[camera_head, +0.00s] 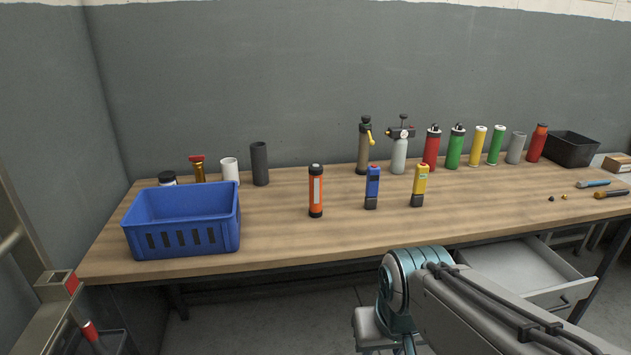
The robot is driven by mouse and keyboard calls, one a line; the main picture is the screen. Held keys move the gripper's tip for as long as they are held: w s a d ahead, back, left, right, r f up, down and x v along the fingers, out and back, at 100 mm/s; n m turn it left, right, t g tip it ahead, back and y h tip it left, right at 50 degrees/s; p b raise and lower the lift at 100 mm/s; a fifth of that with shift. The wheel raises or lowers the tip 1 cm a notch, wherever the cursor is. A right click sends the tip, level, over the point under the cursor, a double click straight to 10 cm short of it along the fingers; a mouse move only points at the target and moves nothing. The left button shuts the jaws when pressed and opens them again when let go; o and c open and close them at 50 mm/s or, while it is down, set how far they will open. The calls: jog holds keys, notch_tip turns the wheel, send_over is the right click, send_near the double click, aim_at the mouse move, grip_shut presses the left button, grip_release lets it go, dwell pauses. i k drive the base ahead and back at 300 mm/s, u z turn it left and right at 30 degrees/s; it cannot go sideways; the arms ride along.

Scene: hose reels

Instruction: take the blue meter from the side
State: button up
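The blue meter (372,189) stands upright on the wooden workbench (275,232), near the middle of the bench. It has a red top and a dark base. A similar yellow meter (419,186) stands close to its right, with a gap between them. An orange and black cylinder (316,192) stands farther to its left. My arm shows at the lower right, in front of and below the bench edge. My gripper cannot be made out in this view. Nothing is seen touching the blue meter.
A blue crate (183,238) sits at the bench's left front. An open drawer (525,272) juts out below. The bench in front of the meters is clear.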

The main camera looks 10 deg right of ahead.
aim_at(373, 179)
jog(key=u, duration=0.05)
jog(key=i, duration=1)
jog(key=z, duration=0.5)
